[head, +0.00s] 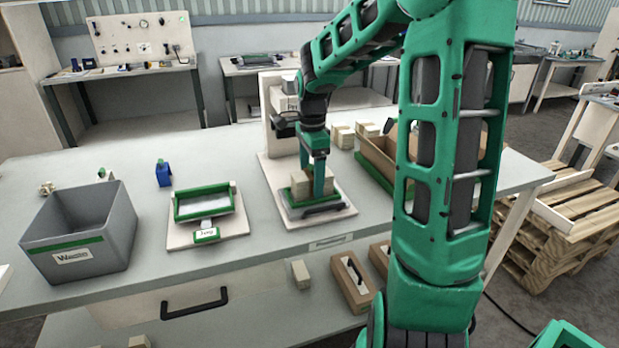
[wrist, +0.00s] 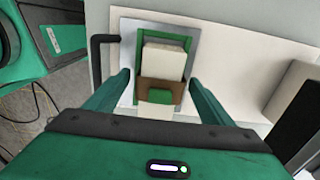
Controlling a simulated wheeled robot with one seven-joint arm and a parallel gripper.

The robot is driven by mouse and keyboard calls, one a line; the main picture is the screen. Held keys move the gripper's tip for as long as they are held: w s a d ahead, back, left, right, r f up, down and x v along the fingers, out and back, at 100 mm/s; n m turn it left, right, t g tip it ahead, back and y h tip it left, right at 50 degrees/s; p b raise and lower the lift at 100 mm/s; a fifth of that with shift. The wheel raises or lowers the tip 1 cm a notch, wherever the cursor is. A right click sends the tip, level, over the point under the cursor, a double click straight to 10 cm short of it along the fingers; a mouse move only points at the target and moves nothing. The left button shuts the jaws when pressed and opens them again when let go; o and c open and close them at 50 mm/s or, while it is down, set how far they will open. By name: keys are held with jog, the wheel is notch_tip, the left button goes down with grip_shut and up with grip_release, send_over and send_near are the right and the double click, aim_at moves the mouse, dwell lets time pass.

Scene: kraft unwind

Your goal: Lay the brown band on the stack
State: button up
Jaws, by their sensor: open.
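In the wrist view, the brown band (wrist: 177,86) lies across the cream stack (wrist: 163,62), with a small green piece at its middle. The stack sits in a green holder (wrist: 187,44) on a pale plate. My gripper (wrist: 160,82) is open, with one finger on each side of the band and a gap to each. In the head view, my gripper (head: 318,190) points down at the stack (head: 302,187), which stands in the green holder on the press-like stand. The fingers and wrist partly hide the stack and band there.
A grey waste bin (head: 80,245) stands at the left of the table. A green-framed tray (head: 207,201) on a pale board and a small blue object (head: 164,174) lie between. A tan crate (head: 378,160) and pale blocks (head: 342,135) stand behind and right of the stand.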

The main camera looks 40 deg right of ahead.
jog(key=shift+r, duration=0.1)
notch_tip(320, 180, up, 11)
jog(key=shift+w+f, duration=0.1)
jog(key=shift+f, duration=0.1)
jog(key=s+f+n, duration=0.2)
jog(key=s+n, duration=0.3)
jog(key=s, duration=0.4)
jog(key=s+a+f+n, duration=0.1)
jog(key=s+f+n, duration=0.2)
jog(key=s, duration=0.7)
jog(key=s+a+f+n, duration=0.1)
jog(key=s+f+n, duration=0.2)
jog(key=s+n, duration=0.3)
jog(key=s, duration=0.3)
jog(key=shift+s+a+n, duration=0.25)
jog(key=shift+s+n, duration=0.15)
jog(key=shift+f, duration=0.1)
